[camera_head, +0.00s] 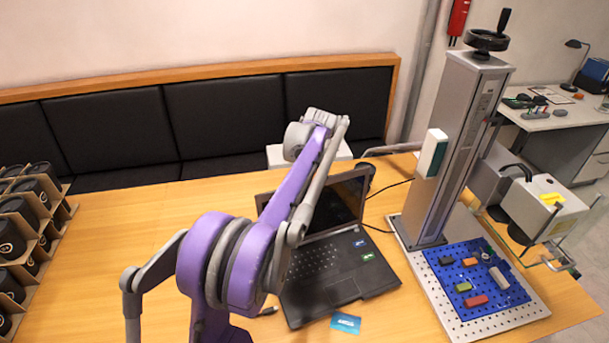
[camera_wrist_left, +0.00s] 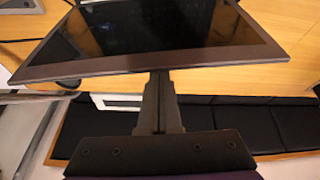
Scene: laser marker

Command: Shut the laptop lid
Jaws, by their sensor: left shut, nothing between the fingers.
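The black laptop stands open on the wooden table. Its base (camera_head: 345,288) lies flat with the keyboard showing, and its lid (camera_head: 347,198) is raised at the back, partly hidden by my left arm. In the left wrist view the lid (camera_wrist_left: 150,62) crosses the top of the picture with its dark screen showing. My left gripper (camera_wrist_left: 160,76) is shut and empty, its tips at the lid's outer edge; I cannot tell if they touch it. In the head view that gripper is hidden behind my arm. My right gripper is not in view.
A laser marker column (camera_head: 455,150) with a blue perforated plate (camera_head: 455,262) stands right of the laptop. A blue card (camera_head: 346,323) lies in front of the laptop. A rack of dark cups (camera_head: 40,215) stands at the left. The table's left middle is clear.

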